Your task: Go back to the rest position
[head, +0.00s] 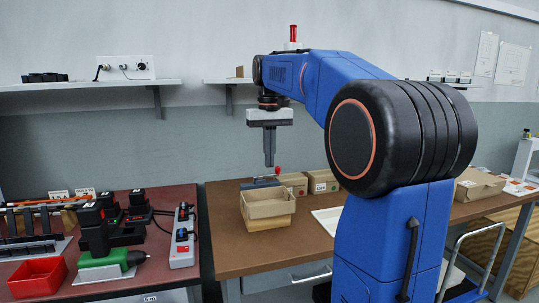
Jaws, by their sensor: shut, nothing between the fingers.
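My gripper (270,160) hangs from the end of my blue arm, pointing straight down. Its fingers are together with nothing held between them. It is above the brown workbench (228,235), over the area behind an open cardboard box (268,203). Clear space shows between the fingertips and the box. My arm is raised and bent, and it hides part of the bench and the wall behind it.
Small boxes (322,182) sit behind the open box. A wall shelf (105,85) runs behind.

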